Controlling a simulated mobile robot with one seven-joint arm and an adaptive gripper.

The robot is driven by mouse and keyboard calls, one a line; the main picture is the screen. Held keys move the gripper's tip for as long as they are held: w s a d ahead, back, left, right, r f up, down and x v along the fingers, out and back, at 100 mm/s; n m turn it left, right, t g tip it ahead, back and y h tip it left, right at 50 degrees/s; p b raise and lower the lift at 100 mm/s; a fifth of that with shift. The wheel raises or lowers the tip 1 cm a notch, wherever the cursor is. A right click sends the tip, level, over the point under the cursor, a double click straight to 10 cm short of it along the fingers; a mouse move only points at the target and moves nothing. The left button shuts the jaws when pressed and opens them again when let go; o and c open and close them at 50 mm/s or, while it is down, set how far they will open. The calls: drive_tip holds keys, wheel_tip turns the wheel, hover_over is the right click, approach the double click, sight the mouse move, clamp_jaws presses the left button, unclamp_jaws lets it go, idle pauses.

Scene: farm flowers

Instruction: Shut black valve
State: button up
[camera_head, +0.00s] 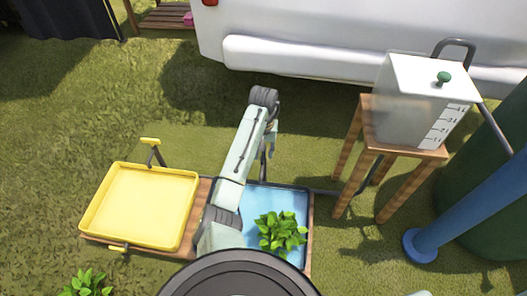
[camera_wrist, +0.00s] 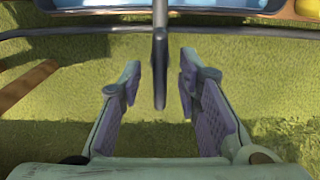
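My gripper (camera_wrist: 160,80) is open, with its purple-padded fingers on either side of a dark upright bar. This bar, which looks like the black valve's handle (camera_wrist: 160,65), stands between the fingertips with a gap on both sides. In the head view, a thin dark post (camera_head: 263,168) rises at the blue tray's far edge, just below my gripper (camera_head: 272,135); my arm partly hides that area. I cannot tell the valve's setting.
The blue tray (camera_head: 290,198) holds a green plant (camera_head: 280,232). A yellow tray (camera_head: 140,205) with yellow handles lies left. A clear tank (camera_head: 405,110) stands on a wooden stand (camera_head: 400,190) at right. A dark pipe (camera_wrist: 80,30) crosses near the gripper. Grass beyond is clear.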

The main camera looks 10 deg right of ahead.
drive_tip(key=shift+c, duration=0.2)
clamp_jaws()
drive_tip(key=shift+r+p, duration=0.15)
drive_tip(key=shift+p, duration=0.3)
drive_tip(key=m+p, duration=0.3)
drive_tip(key=shift+r+p, duration=0.15)
drive_tip(key=shift+p, duration=0.2)
drive_tip(key=m+p, duration=0.3)
drive_tip(key=shift+m+p, duration=0.3)
drive_tip(key=shift+p, duration=0.1)
drive_tip(key=m+p, duration=0.4)
drive_tip(key=m, duration=0.3)
drive_tip(key=m+p, duration=0.1)
drive_tip(key=m, duration=0.1)
drive_tip(key=m+p, duration=0.1)
drive_tip(key=m, duration=0.1)
drive_tip(key=shift+f, duration=0.25)
drive_tip(key=shift+m, duration=0.3)
